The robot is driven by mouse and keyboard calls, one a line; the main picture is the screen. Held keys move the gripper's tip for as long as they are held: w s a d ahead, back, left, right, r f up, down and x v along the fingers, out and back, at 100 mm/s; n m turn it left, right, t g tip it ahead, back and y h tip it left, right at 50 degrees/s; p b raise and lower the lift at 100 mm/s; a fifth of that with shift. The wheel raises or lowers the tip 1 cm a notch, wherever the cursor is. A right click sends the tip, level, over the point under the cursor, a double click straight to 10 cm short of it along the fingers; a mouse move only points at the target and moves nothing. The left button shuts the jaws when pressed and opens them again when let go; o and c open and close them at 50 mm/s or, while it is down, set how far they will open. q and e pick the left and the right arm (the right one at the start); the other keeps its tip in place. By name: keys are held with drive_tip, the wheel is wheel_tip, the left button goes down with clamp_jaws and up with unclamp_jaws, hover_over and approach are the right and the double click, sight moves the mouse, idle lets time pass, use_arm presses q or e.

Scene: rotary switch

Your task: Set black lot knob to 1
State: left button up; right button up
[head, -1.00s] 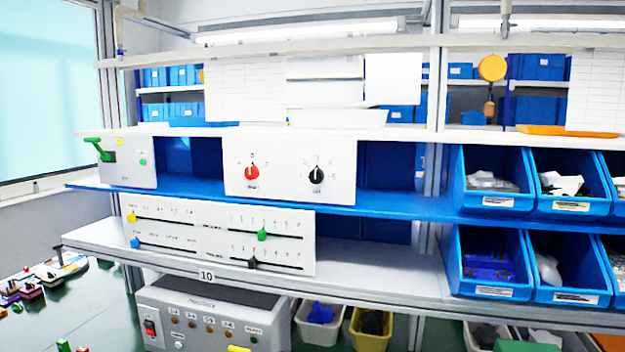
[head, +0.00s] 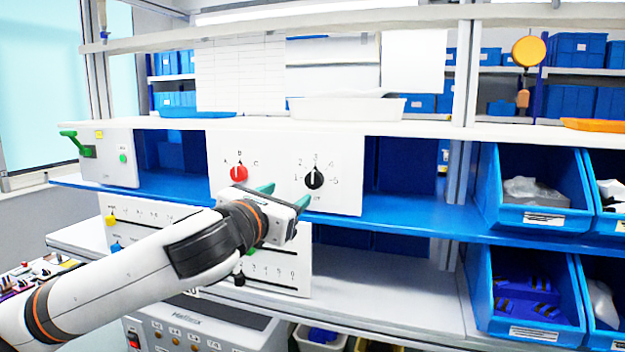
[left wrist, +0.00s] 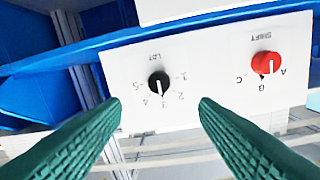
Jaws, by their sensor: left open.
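The black knob marked LOT (head: 314,180) is on the right half of a white panel (head: 345,200), with numbers 1 to 5 around it. Its white line points up, near 3. In the left wrist view the black knob (left wrist: 159,82) appears upside down, its line toward 3. My left gripper (head: 284,195) is open and empty, its green fingers in front of the panel, just left of and below the black knob. In the left wrist view, the open fingers (left wrist: 160,102) have the black knob beyond the gap between them, apart from them. My right gripper is not in view.
A red SHIFT knob (head: 238,174) sits left of the black one on the same panel. Below is a slider panel (head: 300,265), partly hidden by my left arm. A blue shelf (head: 400,222) runs under the knob panel. Blue bins (head: 535,215) stand at the right.

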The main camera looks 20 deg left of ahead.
sight(312, 181)
use_arm(q)
drive_tip(key=w, duration=0.3)
drive_tip(key=w+p, duration=0.1)
drive_tip(key=w, duration=0.2)
drive_tip(key=w+d+p, duration=0.1)
drive_tip(key=w, duration=0.2)
drive_tip(key=shift+w, duration=0.25)
drive_tip(key=shift+w+p, duration=0.3)
drive_tip(key=shift+w+f, duration=0.1)
drive_tip(key=shift+w, duration=0.1)
drive_tip(key=shift+c, duration=0.7)
drive_tip(key=c, duration=0.8)
drive_tip(key=shift+c, duration=0.2)
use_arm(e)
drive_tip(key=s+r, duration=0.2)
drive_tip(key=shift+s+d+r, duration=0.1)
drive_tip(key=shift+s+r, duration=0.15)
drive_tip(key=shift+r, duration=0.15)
